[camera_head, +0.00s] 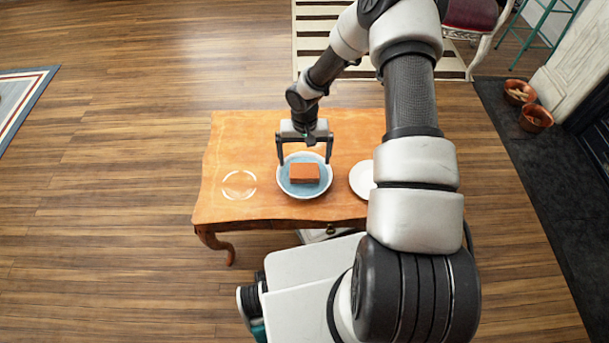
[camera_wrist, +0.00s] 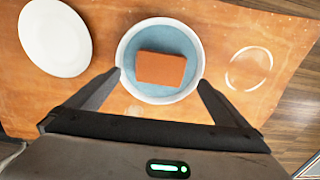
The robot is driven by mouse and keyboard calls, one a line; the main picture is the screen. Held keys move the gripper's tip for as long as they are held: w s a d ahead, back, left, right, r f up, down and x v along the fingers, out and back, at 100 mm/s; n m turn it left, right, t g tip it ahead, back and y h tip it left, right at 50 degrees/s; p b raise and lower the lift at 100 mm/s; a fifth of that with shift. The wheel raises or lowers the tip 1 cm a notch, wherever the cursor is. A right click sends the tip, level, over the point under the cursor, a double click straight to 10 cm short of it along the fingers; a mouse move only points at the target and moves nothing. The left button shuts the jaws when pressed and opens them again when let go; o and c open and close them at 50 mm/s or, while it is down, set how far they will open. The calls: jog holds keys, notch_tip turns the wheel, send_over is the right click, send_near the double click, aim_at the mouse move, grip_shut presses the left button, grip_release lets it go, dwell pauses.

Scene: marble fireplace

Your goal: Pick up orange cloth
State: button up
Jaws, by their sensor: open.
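The orange cloth (camera_head: 305,173) looks like a small folded rectangular block. It lies in a round bowl with a blue inside and a white rim (camera_head: 283,188) on the wooden table. In the wrist view the cloth (camera_wrist: 161,69) sits in the middle of the bowl (camera_wrist: 128,78). My gripper (camera_head: 305,161) is open and empty above the bowl. In the wrist view my gripper's fingertips (camera_wrist: 160,80) appear at the left and right sides of the bowl, with the cloth between them in the picture. I cannot tell the exact height above the cloth.
A white plate (camera_head: 361,179) lies on the table right of the bowl, partly hidden by my arm. A clear glass dish or ring (camera_head: 239,185) is on the left. Bare table (camera_head: 245,130) shows behind. Two terracotta pots (camera_head: 535,118) stand on the floor at right.

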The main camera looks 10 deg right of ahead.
aim_at(304, 170)
jog(key=shift+f+b, duration=0.85)
jog(key=shift+f, duration=2.7)
jog(key=c, duration=1.2)
notch_tip(304, 170, up, 10)
jog(key=shift+p, duration=1.2)
jog(key=shift+o, duration=1.4)
jog(key=shift+c, duration=0.5)
